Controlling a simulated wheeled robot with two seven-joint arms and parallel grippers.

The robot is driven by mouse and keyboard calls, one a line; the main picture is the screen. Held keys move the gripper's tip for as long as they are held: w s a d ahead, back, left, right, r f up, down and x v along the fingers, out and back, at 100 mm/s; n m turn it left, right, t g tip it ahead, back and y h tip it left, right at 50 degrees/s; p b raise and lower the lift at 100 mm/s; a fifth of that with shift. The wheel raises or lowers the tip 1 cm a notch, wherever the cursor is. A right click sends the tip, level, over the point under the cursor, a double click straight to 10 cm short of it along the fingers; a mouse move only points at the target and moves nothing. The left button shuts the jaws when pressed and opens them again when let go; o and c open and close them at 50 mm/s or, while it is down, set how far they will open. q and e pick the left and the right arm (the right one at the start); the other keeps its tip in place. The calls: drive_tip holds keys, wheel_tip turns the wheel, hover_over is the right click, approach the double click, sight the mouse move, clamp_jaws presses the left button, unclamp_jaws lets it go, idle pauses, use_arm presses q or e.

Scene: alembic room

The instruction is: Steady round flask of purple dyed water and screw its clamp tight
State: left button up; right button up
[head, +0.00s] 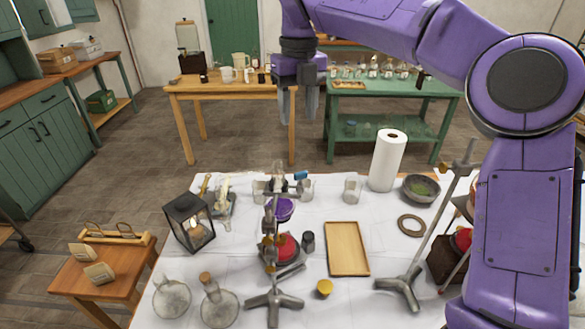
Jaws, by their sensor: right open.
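The round flask of purple dyed water (285,211) is near the middle of the white-covered table, held at a metal stand (272,302) with a three-legged foot. The stand's rod and clamp parts stand in front of the flask and hide some of it. The clamp's screw is too small to make out. A red round thing (285,247) sits below the flask. My right gripper (298,112) hangs fingers down, open and empty, higher in the picture than the flask and apart from it. My left gripper is out of view.
A wooden tray (347,249), a yellow cup (324,288) and a second stand (402,289) are to the right. A paper towel roll (387,160) stands at the back right. A black lantern (189,222) and clear flasks (220,306) are to the left.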

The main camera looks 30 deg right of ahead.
sight(301, 172)
drive_tip(key=f+b, duration=0.1)
drive_tip(key=f, duration=0.4)
drive_tip(key=f+b, duration=0.1)
drive_tip(key=f, duration=0.3)
drive_tip(key=s+f+b, duration=0.1)
drive_tip(key=f, duration=0.4)
drive_tip(key=shift+d+f, duration=0.2)
drive_tip(key=shift+f, duration=0.1)
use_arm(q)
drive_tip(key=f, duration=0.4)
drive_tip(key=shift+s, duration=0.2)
use_arm(e)
drive_tip(key=shift+c, duration=0.3)
drive_tip(key=c, duration=0.7)
drive_tip(key=shift+f+m+b, duration=0.1)
drive_tip(key=shift+m+b, duration=0.3)
drive_tip(key=shift+m, duration=0.4)
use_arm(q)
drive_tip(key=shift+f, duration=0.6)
use_arm(e)
drive_tip(key=shift+r, duration=0.2)
